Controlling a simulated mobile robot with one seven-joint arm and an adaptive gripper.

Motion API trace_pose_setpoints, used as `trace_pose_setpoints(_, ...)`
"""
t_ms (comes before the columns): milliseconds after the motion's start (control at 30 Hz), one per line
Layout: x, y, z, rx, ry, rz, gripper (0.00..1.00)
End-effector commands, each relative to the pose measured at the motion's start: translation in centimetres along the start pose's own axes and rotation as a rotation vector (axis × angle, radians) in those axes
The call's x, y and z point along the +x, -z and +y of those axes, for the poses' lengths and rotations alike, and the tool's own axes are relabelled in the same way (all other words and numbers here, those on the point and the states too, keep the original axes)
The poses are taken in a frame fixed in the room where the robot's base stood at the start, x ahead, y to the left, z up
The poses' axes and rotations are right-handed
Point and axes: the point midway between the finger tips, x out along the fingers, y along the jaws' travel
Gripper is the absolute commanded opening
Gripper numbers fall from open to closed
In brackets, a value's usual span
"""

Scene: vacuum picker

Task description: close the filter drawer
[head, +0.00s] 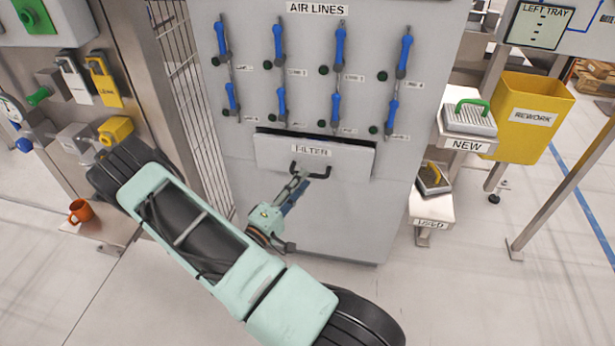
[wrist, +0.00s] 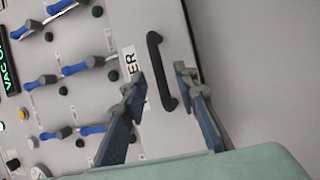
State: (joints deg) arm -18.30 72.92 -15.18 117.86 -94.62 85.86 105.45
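The filter drawer (head: 270,152) is a grey front labelled FILTER in the middle of the grey cabinet. A dark gap runs along its top edge, so it appears to stand out a little from the cabinet. Its black bar handle (head: 325,172) is on the lower part of the front; it also shows in the wrist view (wrist: 154,62). My gripper (head: 298,184) is at the handle from below. In the wrist view my gripper (wrist: 160,76) has its fingers apart, with the handle between the fingertips in the picture. I cannot tell whether either finger touches it.
Blue air-line valves (head: 279,45) hang above the drawer. At right are a NEW shelf (head: 466,146) with a green-handled filter, a lower shelf (head: 432,208) with another filter, and a yellow REWORK bin (head: 527,118). An orange mug (head: 80,211) stands at left.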

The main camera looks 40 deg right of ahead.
Motion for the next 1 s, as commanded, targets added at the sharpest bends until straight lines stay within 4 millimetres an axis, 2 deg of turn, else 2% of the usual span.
trace_pose_setpoints(33,0.9,-0.1,-0.1,0.0,-0.002,-0.003,0.27)
trace_pose_setpoints(200,2.8,-0.1,-0.1,0.0,-0.001,-0.002,0.27)
trace_pose_setpoints(567,3.4,0.0,0.0,-0.001,0.0,0.001,0.27)
trace_pose_setpoints(833,3.4,0.0,0.0,-0.001,0.0,0.001,0.0)
trace_pose_setpoints(1000,3.4,0.0,0.0,-0.001,-0.001,0.001,0.0)
